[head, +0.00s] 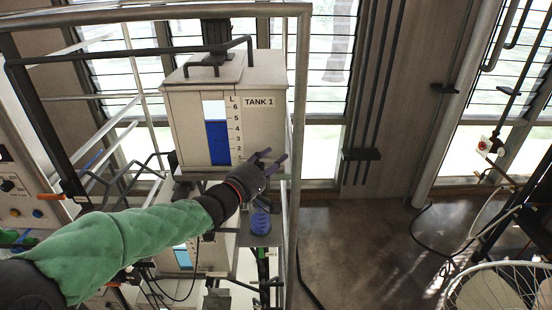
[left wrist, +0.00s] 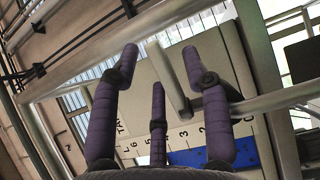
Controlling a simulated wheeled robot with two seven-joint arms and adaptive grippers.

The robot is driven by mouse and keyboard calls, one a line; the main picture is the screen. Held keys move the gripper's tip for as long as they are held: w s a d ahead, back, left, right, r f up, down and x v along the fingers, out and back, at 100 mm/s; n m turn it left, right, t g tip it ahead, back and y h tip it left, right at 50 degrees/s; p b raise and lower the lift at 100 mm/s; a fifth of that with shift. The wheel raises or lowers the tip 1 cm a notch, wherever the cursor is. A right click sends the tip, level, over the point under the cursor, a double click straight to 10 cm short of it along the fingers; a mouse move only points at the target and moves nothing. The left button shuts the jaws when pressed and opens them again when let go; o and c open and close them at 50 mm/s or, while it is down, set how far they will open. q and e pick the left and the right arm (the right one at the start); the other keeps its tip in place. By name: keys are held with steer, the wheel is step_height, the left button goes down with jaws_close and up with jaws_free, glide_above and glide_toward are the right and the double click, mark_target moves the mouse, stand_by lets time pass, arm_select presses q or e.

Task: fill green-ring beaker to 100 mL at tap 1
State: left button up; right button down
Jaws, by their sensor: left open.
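The fingers also show apart in the left wrist view (left wrist: 160,58). Just below the gripper, a clear vessel with blue-violet markings (head: 261,222) stands on a small shelf; I cannot make out a green ring on it. My right gripper is out of view.
A metal frame post (head: 295,130) rises just right of the tank, with rails above. A second tank (head: 184,256) sits lower, partly behind my arm. The floor (head: 350,245) between is mostly clear.

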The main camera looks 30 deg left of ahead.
arm_select(q)
steer(key=shift+w+d, duration=0.1)
steer(key=shift+w, duration=0.75)
jaws_close()
